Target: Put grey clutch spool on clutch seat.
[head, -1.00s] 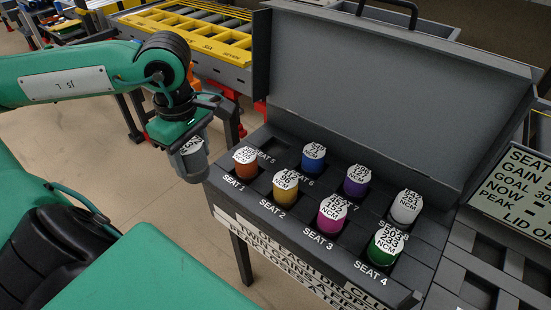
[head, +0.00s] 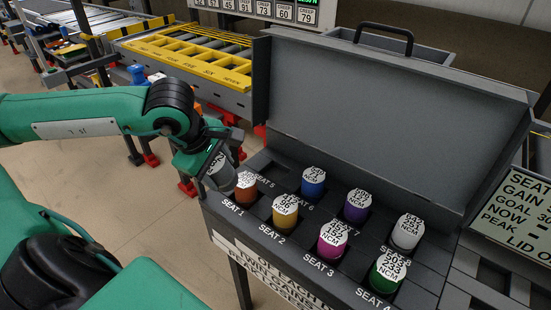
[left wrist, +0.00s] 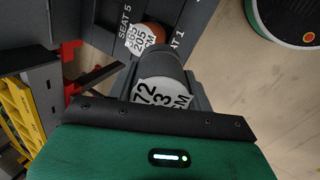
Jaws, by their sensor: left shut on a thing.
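My left gripper (head: 212,168) is shut on the grey clutch spool (head: 220,177), which hangs tilted in its jaws at the left end of the grey case, close beside the orange spool. In the left wrist view the grey spool (left wrist: 160,68) lies between the fingers, its white numbered label facing the camera. The grey case (head: 232,222) is open and has numbered seats. Seat 5 (head: 264,168), at the back left, shows no spool. I cannot tell which place is the clutch seat. My right gripper is not in view.
An orange spool (head: 246,188) is in seat 1, with yellow (head: 285,217), magenta, green, blue, purple and white spools in other seats. The raised lid (head: 390,125) stands behind them. A sign (head: 515,205) is at the right. A yellow-framed conveyor (head: 190,58) is behind.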

